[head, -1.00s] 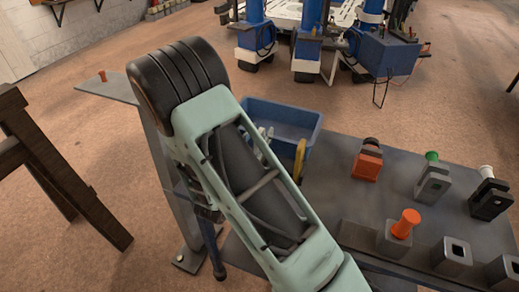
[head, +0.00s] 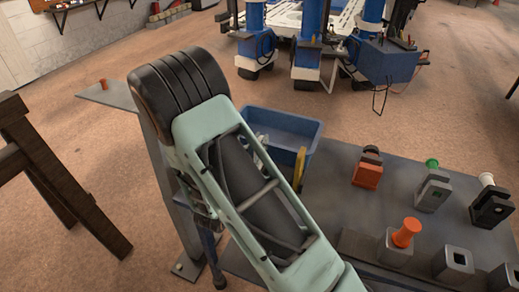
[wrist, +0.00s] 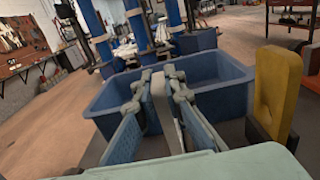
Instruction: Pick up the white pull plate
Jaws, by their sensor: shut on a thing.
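In the wrist view my gripper (wrist: 159,78) has its two fingers closed on a narrow pale strip, the white pull plate (wrist: 161,98), seen nearly edge-on. The plate is upright between the fingertips, in front of the blue bin (wrist: 228,82). I cannot tell whether its lower end touches anything. In the head view my arm hides most of the gripper and the plate. Only small pale parts show beside the blue bin (head: 309,130).
A yellow plate (wrist: 277,88) stands in a dark holder just right of my gripper. The grey bench (head: 335,190) carries several blocks, including an orange one (head: 367,175) and an orange peg (head: 406,232). A post with a small shelf (head: 112,95) stands left of my arm.

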